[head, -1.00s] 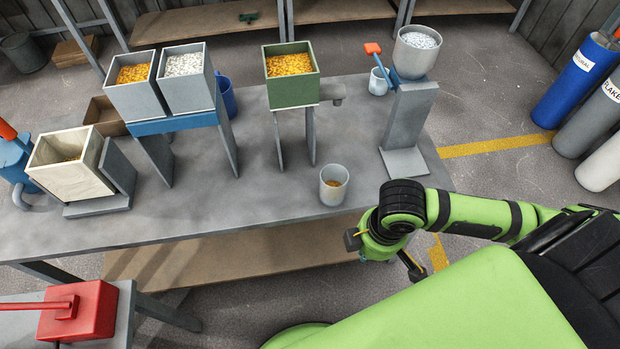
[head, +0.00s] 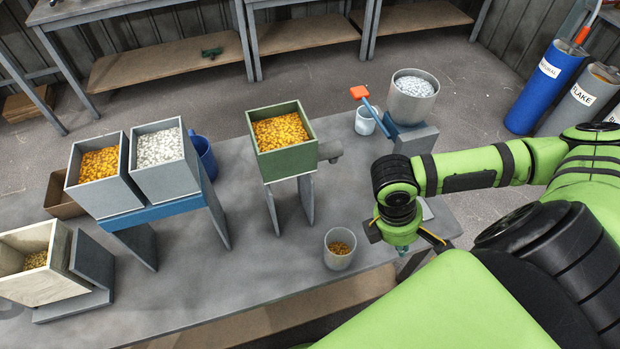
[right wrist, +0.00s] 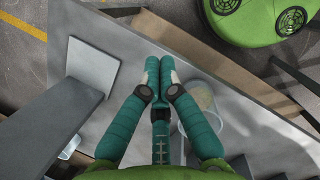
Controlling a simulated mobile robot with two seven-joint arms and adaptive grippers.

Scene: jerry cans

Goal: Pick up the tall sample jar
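A grey, open-topped jar (head: 340,249) with orange pellets inside stands upright near the table's front edge; I take it to be the sample jar. My right gripper (right wrist: 159,75) has its two teal fingers together with nothing between them. In the head view, my right wrist is just right of the jar, above the table corner, and its fingers are mostly hidden. In the right wrist view, the jar (right wrist: 208,100) lies below and right of the fingertips, partly covered by the right finger. My left gripper is not in view.
The grey table (head: 270,262) has clear space left of the jar. Behind it stand a green hopper (head: 287,160), two grey hoppers (head: 168,185) and a pedestal holding a bowl of white pellets (head: 413,97). A pale cup (head: 365,122) is beside the pedestal.

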